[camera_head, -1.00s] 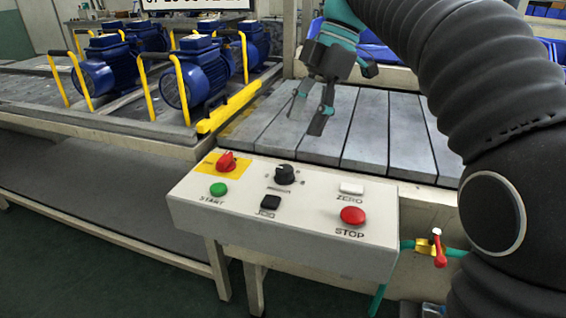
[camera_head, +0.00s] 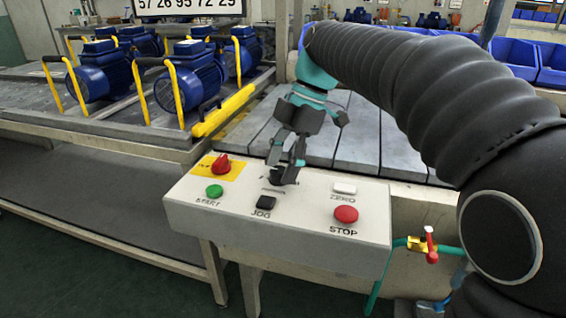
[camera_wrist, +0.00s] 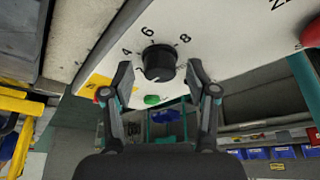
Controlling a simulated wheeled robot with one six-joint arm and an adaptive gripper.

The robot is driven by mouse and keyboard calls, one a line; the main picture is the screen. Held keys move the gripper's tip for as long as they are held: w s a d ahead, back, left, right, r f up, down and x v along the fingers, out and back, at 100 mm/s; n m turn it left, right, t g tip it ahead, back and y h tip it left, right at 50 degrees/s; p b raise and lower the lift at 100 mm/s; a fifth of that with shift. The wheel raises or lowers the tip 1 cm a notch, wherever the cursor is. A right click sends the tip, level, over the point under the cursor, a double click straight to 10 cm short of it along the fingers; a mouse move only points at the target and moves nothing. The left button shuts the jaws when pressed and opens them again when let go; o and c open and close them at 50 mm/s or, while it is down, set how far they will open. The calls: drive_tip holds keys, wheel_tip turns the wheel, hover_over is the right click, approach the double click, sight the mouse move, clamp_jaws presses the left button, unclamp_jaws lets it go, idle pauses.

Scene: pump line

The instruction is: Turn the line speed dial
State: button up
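The line speed dial is a round black knob (camera_wrist: 159,63) on the white control panel (camera_head: 310,240). In the wrist view the numbers 4, 6 and 8 show around it; its other markings are hidden or too small to read. In the head view my gripper covers most of it. My gripper (camera_head: 284,168) points down over the dial. In the wrist view its two fingers (camera_wrist: 160,76) stand apart, one on each side of the knob, with small gaps visible. I cannot tell exactly how far down the fingertips reach.
Blue pumps (camera_head: 190,80) stand behind, left. A red-handled valve (camera_head: 430,243) is at right.

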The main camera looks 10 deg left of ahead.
clamp_jaws()
